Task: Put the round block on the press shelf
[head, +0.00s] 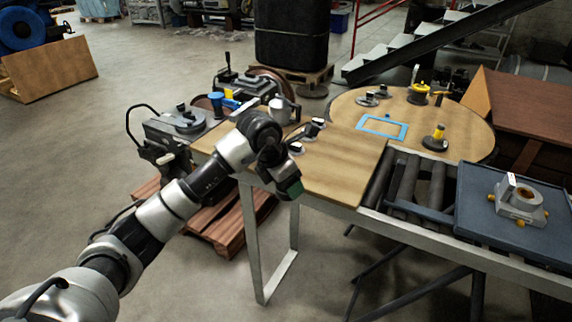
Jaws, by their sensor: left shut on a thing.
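My left gripper (281,174) is at the near left edge of the wooden bench top, in front of it in the picture. It points down and is shut on a small dark green piece (290,189). Most of this piece is hidden by the gripper, so I cannot tell whether it is the round block. A grey block with a round ring (521,199) and brass-coloured knobs sits on the blue-grey tray (477,222) at the right. I cannot make out a press shelf. My right gripper is not in view.
The wooden bench top (345,175) has bare room in its middle. A round wooden table (465,122) behind it holds a blue frame (383,127) and several small parts. Rollers (404,185) lie between bench and tray. A red-brown pallet (228,232) is on the floor.

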